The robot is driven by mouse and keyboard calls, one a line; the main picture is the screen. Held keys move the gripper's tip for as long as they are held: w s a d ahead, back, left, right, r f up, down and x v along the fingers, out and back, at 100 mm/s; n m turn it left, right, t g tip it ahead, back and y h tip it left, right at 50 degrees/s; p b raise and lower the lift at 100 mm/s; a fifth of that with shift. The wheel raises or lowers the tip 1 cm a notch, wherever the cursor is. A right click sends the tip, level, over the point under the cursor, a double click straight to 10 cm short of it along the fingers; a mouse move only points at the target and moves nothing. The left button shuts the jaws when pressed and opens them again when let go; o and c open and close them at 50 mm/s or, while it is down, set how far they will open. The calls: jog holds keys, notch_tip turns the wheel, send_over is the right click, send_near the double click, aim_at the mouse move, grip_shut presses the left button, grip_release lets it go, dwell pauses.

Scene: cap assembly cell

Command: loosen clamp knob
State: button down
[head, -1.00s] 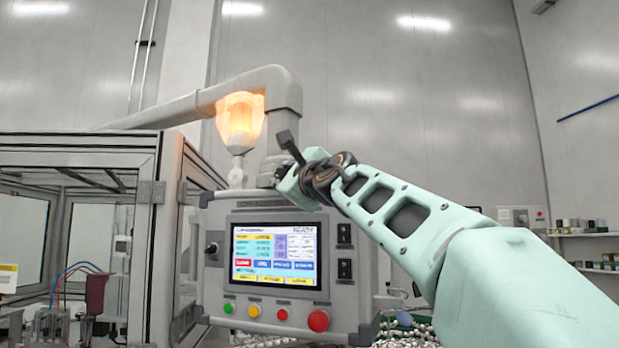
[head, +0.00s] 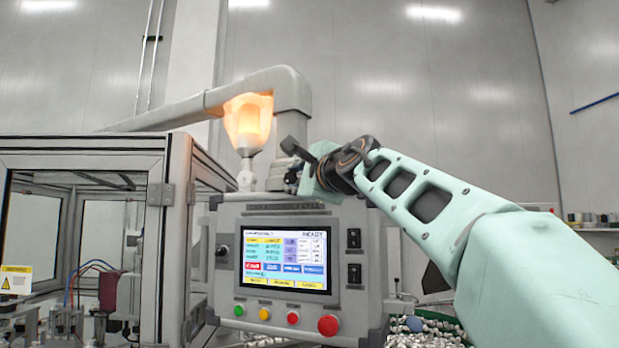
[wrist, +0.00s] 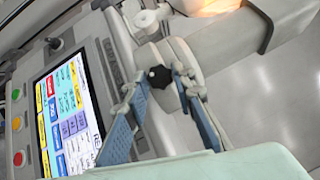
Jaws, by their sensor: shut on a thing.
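The clamp knob (wrist: 159,76) is small, black and lobed. In the wrist view it sits on the pale post joint behind the operator panel's top edge. My gripper (wrist: 157,82) has its two blue-grey fingers on either side of the knob, shut on it near the fingertips. The operator panel (head: 345,212) is a grey box with a lit touch screen (head: 285,262), which also shows tilted in the wrist view (wrist: 70,115).
The panel hangs from a thick grey pipe arm (head: 290,90). A glowing orange lamp (head: 248,120) stands close left of the knob. Green, yellow and red buttons (head: 328,325) line the panel's bottom. A framed glass enclosure (head: 165,200) is at left. Open room lies above my arm.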

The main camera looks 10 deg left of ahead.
jog(key=shift+r, duration=0.1)
jog(key=c, duration=1.6)
grip_release()
